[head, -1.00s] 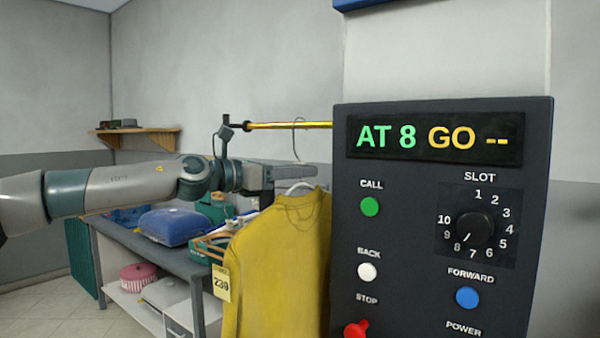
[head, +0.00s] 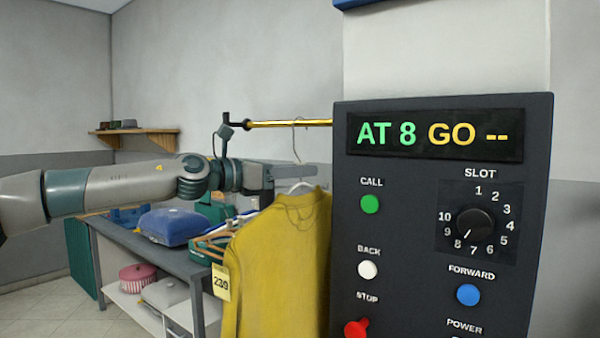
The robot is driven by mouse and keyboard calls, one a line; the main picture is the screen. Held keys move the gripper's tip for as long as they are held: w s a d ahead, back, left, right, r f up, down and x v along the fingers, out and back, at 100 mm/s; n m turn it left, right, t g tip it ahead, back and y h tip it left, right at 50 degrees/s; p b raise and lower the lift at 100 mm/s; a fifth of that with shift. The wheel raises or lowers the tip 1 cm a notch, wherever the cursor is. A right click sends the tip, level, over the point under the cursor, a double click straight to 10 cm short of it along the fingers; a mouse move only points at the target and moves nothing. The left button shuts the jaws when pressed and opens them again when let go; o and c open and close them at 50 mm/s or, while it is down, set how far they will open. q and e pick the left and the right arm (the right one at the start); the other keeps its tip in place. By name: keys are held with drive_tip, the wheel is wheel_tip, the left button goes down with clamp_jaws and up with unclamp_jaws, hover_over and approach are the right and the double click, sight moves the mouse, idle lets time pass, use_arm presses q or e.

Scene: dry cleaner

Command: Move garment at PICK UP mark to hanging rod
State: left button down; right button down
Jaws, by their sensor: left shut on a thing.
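A yellow garment (head: 275,265) hangs upright on a white hanger (head: 300,187), with a tag marked 239 (head: 221,283) at its left edge. My left gripper (head: 300,171) is shut on the hanger near its neck, just above the garment's shoulders. The hanger's hook stands up at the brass hanging rod (head: 285,124) and overlaps it in the picture; I cannot tell whether it bears on the rod. The rod's right end is hidden behind the control panel. My right gripper is out of view. No PICK UP mark shows.
A dark control panel (head: 408,225) with buttons and a slot dial fills the right, close to the garment. Behind the arm, a table (head: 170,256) holds a blue folded item (head: 172,226) and hangers (head: 210,246). A wooden shelf (head: 150,138) is on the wall.

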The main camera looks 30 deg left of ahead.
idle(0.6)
use_arm(q)
drive_tip(key=c, duration=1.6)
unclamp_jaws()
drive_tip(key=shift+s, duration=0.15)
drive_tip(key=shift+f+b+v, duration=0.2)
drive_tip(key=shift+b+v, duration=2.2)
drive_tip(key=shift+v, duration=6.2)
drive_tip(key=shift+a, duration=0.1)
